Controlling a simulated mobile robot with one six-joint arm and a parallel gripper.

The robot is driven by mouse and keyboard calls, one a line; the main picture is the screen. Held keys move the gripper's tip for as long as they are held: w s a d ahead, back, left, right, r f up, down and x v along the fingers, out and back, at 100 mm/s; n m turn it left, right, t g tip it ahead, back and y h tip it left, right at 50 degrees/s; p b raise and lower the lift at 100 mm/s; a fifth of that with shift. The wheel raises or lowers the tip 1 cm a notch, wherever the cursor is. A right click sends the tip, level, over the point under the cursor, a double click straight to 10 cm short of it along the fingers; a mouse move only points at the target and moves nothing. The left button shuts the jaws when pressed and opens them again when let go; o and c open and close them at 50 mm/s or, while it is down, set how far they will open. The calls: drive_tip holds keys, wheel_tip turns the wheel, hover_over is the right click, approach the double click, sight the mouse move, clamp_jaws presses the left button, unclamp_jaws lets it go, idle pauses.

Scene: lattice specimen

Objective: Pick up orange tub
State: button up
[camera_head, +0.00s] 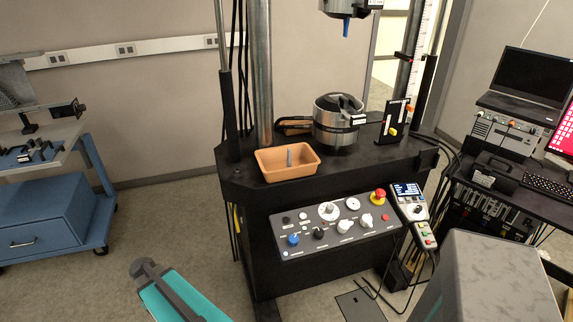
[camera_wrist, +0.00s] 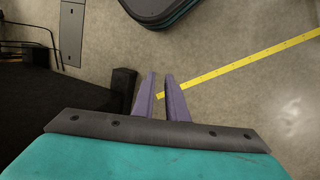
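The orange tub (camera_head: 287,172) is a shallow rectangular open container. It sits on the left front part of the black machine bed in the head view. A small grey upright piece shows inside it. The tub does not show in the wrist view. My gripper (camera_wrist: 160,77) shows in the wrist view as two purple fingers with a narrow gap between them. The gap is empty, with floor visible through it. In the head view a teal and dark grey part of my arm is at the bottom left, below and apart from the tub.
The black machine bed (camera_head: 235,188) also carries a round metal fixture (camera_head: 330,128) right of the tub. A thick metal column (camera_head: 264,75) stands behind the tub. A control panel (camera_head: 330,227) juts out below. A blue cart (camera_head: 50,215) stands left, with open floor between.

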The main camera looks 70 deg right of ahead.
drive_tip(key=d+r+m+t+h+p, duration=0.15)
drive_tip(key=d+r+m, duration=0.75)
drive_tip(key=d+r, duration=1.4)
drive_tip(key=s+d+r+m+h, duration=0.1)
drive_tip(key=s+d+r+m, duration=0.4)
drive_tip(key=s+d+r, duration=0.4)
drive_tip(key=s+d+r+m+h+p, duration=0.1)
drive_tip(key=s+d+r+m, duration=0.4)
drive_tip(key=s+d+r, duration=0.4)
wheel_tip(320, 180, up, 6)
drive_tip(key=shift+s+d+r+g, duration=0.15)
drive_tip(key=shift+d+g, duration=0.3)
drive_tip(key=shift+d, duration=0.15)
drive_tip(key=shift+p, duration=0.35)
drive_tip(key=shift+p+x, duration=1.05)
drive_tip(key=shift+x, duration=3.3)
